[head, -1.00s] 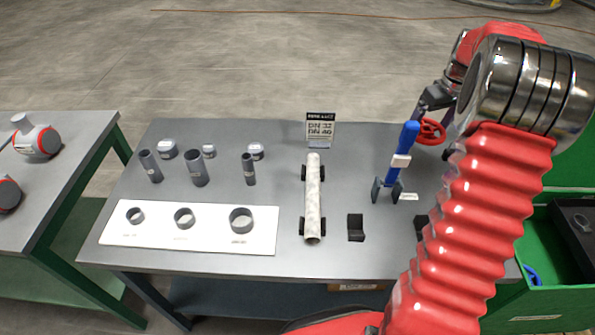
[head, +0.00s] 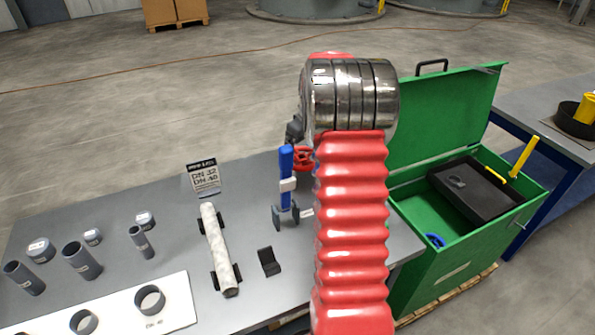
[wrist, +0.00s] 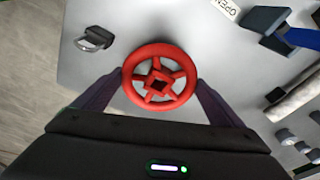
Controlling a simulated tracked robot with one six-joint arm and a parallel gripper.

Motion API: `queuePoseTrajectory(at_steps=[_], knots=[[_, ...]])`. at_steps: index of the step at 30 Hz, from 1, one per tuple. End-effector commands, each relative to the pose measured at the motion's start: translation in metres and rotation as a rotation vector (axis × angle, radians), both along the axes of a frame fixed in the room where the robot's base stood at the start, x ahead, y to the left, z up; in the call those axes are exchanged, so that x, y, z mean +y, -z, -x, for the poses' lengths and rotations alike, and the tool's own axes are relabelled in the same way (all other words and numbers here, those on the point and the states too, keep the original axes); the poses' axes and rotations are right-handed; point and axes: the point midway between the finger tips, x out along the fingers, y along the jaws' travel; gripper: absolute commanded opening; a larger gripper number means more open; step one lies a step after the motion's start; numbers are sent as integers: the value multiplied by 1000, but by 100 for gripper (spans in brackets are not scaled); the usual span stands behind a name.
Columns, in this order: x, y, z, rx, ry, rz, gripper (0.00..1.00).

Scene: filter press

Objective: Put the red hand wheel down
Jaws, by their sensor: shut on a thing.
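The red hand wheel (wrist: 160,58) is between the two dark fingers of my gripper (wrist: 160,80) in the wrist view. The fingers press on its rim from left and right. It has spokes and a square hole in its hub. In the head view, part of the red hand wheel (head: 303,158) shows just left of my arm, near the back of the grey table (head: 250,185). My gripper is mostly hidden behind my arm there. I cannot tell whether the wheel touches the table top.
A blue-handled tool (head: 286,165) stands just left of the wheel. A pipe (head: 218,248) on supports and a sign (head: 203,178) are farther left. An open green chest (head: 440,285) with a black tray (head: 475,190) is at right. A small grey part (wrist: 95,38) lies near the wheel.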

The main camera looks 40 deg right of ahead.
Motion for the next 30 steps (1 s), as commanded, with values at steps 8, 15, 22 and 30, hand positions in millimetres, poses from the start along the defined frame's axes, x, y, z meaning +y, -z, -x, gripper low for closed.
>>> queuePoseTrajectory(at_steps=[8, 15, 22, 30], knots=[[-1, 6, 0, -2, 1, 2, 59], [-1, 15, 1, 0, 2, 0, 59], [-1, 48, 1, 0, 3, 0, 59], [-1, 57, 0, -2, 3, 1, 59]])
